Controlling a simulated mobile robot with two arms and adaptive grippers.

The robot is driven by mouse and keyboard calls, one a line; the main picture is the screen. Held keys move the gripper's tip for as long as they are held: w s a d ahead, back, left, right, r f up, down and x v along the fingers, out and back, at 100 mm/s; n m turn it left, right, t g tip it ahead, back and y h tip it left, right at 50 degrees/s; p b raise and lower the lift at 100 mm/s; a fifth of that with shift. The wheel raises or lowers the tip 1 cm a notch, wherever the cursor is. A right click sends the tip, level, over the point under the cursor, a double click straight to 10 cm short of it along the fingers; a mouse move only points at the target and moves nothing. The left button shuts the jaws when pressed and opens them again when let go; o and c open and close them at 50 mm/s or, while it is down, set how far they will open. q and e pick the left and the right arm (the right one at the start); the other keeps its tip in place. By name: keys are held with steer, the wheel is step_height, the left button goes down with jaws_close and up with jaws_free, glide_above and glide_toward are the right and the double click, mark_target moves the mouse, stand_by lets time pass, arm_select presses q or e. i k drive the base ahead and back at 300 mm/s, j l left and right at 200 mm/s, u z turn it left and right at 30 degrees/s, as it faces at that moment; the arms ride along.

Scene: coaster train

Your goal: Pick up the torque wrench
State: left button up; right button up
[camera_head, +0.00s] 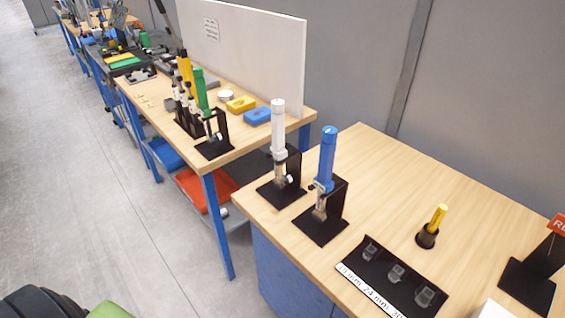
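Two upright tools with long handles stand in black holders near the left edge of the right wooden bench (400,190). One has a white handle (278,125). The other has a blue handle (327,155) and stands nearer and to the right. A similar tool with a green handle (201,90) stands in a black holder on the left bench. I cannot tell from this view which of them is the torque wrench. Neither of my grippers shows in the head view.
A black strip (383,265) holds sockets with size labels at the right bench's front. A yellow-handled tool (438,216) stands in a black cup behind it. A black stand with a red sign (558,225) is at far right. Open floor (90,200) lies left.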

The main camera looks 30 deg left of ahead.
mark_target(277, 149)
steer(key=l+z, duration=0.25)
steer(key=z, duration=0.15)
steer(key=l+z, duration=0.35)
